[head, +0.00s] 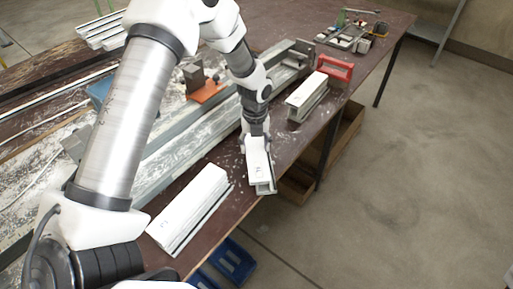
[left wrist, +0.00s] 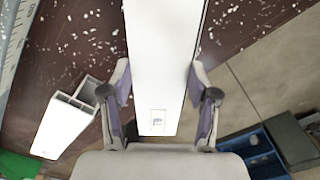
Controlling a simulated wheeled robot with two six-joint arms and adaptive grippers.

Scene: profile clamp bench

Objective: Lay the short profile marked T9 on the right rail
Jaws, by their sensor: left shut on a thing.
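My left gripper (head: 256,137) is shut on a short white profile (head: 259,172) near the bench's right edge. In the left wrist view, the two fingers (left wrist: 160,80) close on both sides of the held profile (left wrist: 165,40). A small dark mark shows on its face, too small to read. In the head view I cannot tell whether it touches the bench. A long grey rail (head: 180,157) runs along the bench, left of the held profile, partly hidden by my arm. My right gripper is out of view.
A second white profile (head: 187,205) lies at the near bench edge; a third (head: 305,95) lies by a red clamp (head: 336,70). An orange-based block (head: 207,90) stands beside the rail. Blue crates (head: 233,260) sit below. Tools (head: 355,35) lie at the far end.

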